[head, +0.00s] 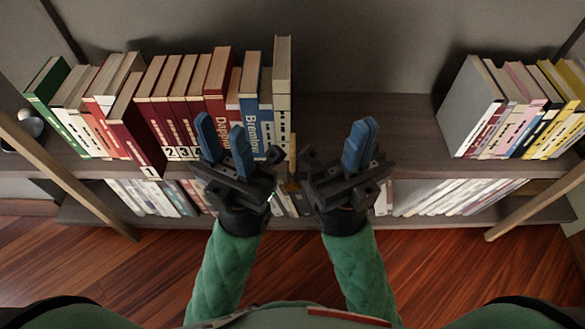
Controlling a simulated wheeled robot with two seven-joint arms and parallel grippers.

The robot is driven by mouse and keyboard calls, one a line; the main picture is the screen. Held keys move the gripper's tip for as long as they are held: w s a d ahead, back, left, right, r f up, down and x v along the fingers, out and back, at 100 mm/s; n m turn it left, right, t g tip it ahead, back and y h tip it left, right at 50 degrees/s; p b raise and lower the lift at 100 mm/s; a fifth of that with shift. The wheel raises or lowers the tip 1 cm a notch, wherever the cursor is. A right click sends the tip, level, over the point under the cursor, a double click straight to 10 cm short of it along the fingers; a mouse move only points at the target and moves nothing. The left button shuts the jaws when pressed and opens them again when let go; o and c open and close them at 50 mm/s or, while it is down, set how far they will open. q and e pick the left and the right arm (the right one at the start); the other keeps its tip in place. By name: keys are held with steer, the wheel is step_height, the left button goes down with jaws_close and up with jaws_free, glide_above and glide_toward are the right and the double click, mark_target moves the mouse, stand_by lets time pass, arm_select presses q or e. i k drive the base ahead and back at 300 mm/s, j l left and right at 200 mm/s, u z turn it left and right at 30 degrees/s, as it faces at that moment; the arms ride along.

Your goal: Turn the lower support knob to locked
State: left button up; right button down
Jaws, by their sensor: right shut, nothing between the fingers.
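I cannot make out a knob clearly. A narrow tan upright piece (292,162) shows between my two grippers at the upper shelf's front edge; I cannot tell whether it belongs to the support. My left gripper (221,126) is open, its blue fingers apart, in front of the row of books on the upper shelf. My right gripper (362,128) is shut with nothing in it, in front of the bare stretch of that shelf. The two gripper bodies hide part of the shelf edge and the lower shelf behind them.
Books (185,95) fill the upper shelf's left part, one numbered red book (130,125) jutting forward. More books (510,105) stand at right. The upper shelf (405,120) is bare between. Lower-shelf books (450,197) sit below. Slanted wooden posts (65,175) flank the shelves.

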mark_target(292, 185)
steer(key=k+l+u, duration=0.3)
steer(key=k+l, duration=0.25)
steer(key=k+l+u, duration=0.3)
steer(key=k, duration=0.4)
steer(key=l, duration=0.1)
